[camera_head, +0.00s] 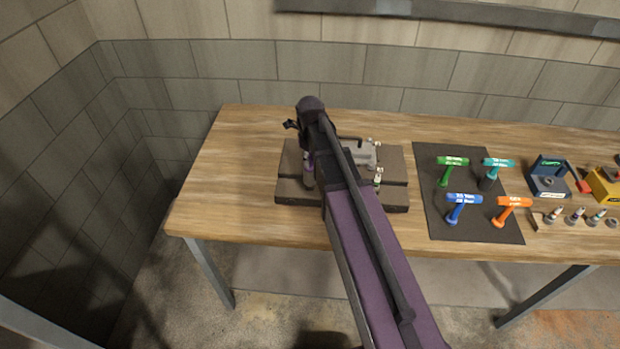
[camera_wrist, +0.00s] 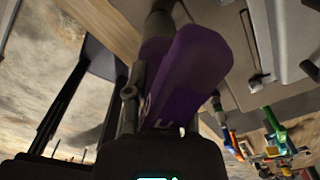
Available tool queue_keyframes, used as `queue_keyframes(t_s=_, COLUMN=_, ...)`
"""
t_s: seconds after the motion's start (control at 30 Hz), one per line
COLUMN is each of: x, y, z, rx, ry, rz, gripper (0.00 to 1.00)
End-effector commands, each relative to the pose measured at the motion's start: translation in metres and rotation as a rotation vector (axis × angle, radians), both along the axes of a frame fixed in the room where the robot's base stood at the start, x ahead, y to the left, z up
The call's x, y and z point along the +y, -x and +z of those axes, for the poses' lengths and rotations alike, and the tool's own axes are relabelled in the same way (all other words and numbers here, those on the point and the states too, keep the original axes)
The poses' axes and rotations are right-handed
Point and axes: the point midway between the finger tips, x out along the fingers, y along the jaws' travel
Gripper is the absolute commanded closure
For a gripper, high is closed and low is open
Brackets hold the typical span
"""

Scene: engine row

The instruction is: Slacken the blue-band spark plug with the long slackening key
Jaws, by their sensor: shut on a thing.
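My gripper (camera_head: 307,172) is over the left part of the dark engine block (camera_head: 290,192). It is shut on a purple key (camera_wrist: 195,75), whose thick handle fills the middle of the wrist view. The key's dark shaft (camera_wrist: 162,18) runs away from the handle toward the top of the wrist view; its far end is hidden. Light spark plugs show on the block, one at the front right (camera_head: 378,177) and one at the back right (camera_head: 375,144). No blue band can be made out, and my arm hides part of the block.
A dark mat (camera_head: 472,228) to the right bears green (camera_head: 453,161), teal (camera_head: 498,163), blue (camera_head: 463,199) and orange (camera_head: 514,202) T-handled keys. Beyond it are a blue holder (camera_head: 549,180), a yellow box (camera_head: 606,187) and several loose plugs (camera_head: 576,216). The table's left end (camera_head: 230,160) is clear.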

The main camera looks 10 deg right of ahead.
Motion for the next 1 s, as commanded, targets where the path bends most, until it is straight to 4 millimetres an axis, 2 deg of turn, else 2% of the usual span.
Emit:
queue_keyframes(t_s=0.57, x=0.0, y=0.0, z=0.0002, rx=0.0, ry=0.0, rz=-0.001, gripper=1.0)
queue_keyframes(t_s=1.0, x=-0.0001, y=-0.0001, z=0.0002, rx=0.0, ry=0.0, rz=0.263, gripper=1.0)
